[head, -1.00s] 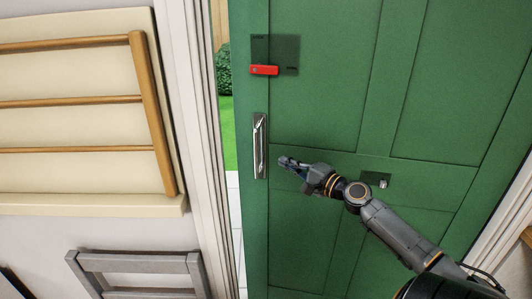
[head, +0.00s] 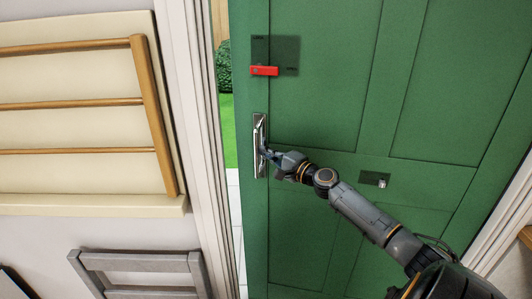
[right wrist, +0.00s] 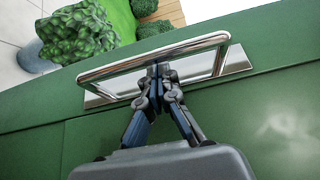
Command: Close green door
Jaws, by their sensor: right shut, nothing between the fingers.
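The green door (head: 330,110) stands partly open, with a gap along its left edge showing the outdoors. A chrome handle (head: 260,130) is mounted upright near that edge; it also shows in the right wrist view (right wrist: 103,72). My right gripper (head: 268,154) is at the lower part of the handle. In the right wrist view, my right gripper (right wrist: 158,72) has its fingertips together at the handle's bar, with nothing seen between them. Whether they touch the bar is hard to tell. My left gripper is not in view.
A red latch (head: 264,71) sits on the door above the handle. The white door frame (head: 192,110) is at the left. A wooden drying rack (head: 150,110) hangs on the wall, above a grey wooden frame (head: 140,263). A bush (right wrist: 75,35) shows outside.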

